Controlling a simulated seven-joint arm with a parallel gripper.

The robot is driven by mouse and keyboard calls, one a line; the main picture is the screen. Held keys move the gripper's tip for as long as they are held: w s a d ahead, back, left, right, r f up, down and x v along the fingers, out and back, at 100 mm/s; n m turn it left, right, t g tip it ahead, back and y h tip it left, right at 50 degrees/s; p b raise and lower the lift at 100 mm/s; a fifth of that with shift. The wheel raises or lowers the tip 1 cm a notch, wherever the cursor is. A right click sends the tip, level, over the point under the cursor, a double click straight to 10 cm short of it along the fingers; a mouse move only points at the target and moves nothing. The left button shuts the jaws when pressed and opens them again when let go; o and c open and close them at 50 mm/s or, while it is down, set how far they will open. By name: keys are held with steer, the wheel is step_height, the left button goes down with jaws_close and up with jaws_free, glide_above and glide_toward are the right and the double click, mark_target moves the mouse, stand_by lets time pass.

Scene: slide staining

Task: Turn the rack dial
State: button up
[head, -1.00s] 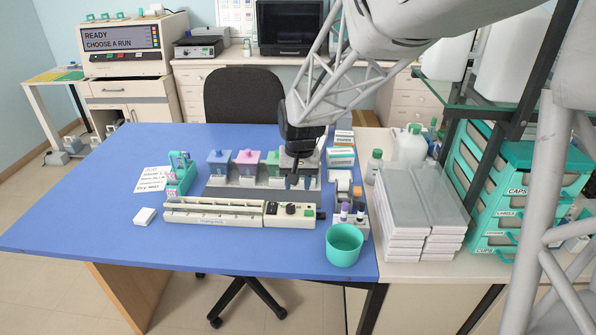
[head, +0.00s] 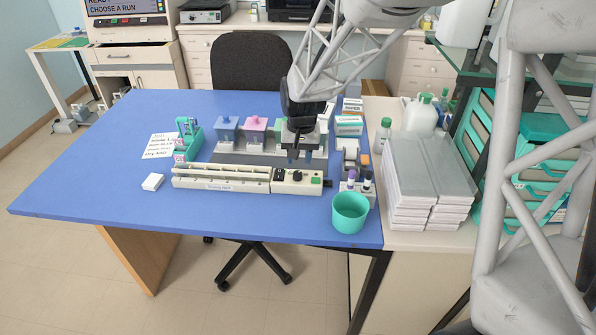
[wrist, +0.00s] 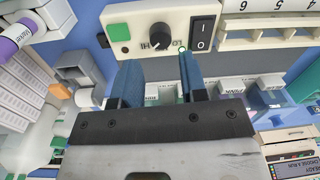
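The rack (head: 222,185) is a long cream staining rack lying across the front of the blue table. Its control box (head: 310,188) is at the right end. The black rack dial (head: 297,175) also shows in the wrist view (wrist: 160,36), between LO and HI marks, with a black rocker switch (wrist: 201,32) on one side and a green button (wrist: 119,32) on the other. My gripper (head: 302,158) points down just behind the control box. In the wrist view its two blue fingers (wrist: 160,63) are apart and empty, with the dial beyond their tips, not between them.
Staining jars with blue and pink lids (head: 256,124) stand close behind the rack. A teal cup (head: 350,213) and capped tubes (head: 358,182) are near its right end. A teal slide holder (head: 187,140) stands at the left.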

mark_target(298, 173)
steer(key=shift+a+f, duration=0.15)
steer(key=shift+f, duration=2.6)
steer(key=shift+c, duration=0.3)
steer(key=c, duration=0.6)
steer(key=shift+n, duration=0.5)
steer(key=n, duration=0.4)
steer(key=shift+n, duration=2.5)
